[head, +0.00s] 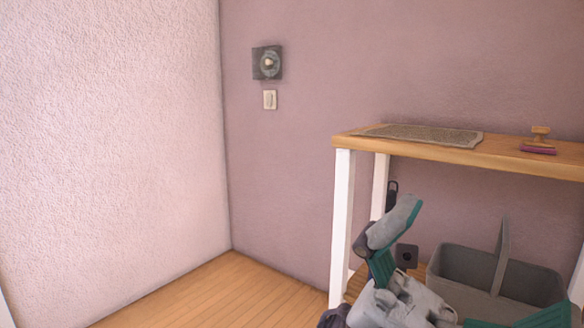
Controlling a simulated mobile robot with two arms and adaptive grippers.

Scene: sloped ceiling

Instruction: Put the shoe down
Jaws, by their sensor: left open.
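I see no shoe in the head view. My left gripper (478,268) is at the lower right, in front of the table's lower part. It is open, with one grey-tipped teal finger raised and the other partly cut off by the bottom edge. Nothing shows between its fingers. My right gripper is out of view.
A table with a wooden top (500,158) and white legs stands at right. It bears a grey mat (425,135) and a wooden-handled stamp (540,140). A grey basket (465,272) sits under it. Wooden floor (225,295) is clear at left, beside the walls.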

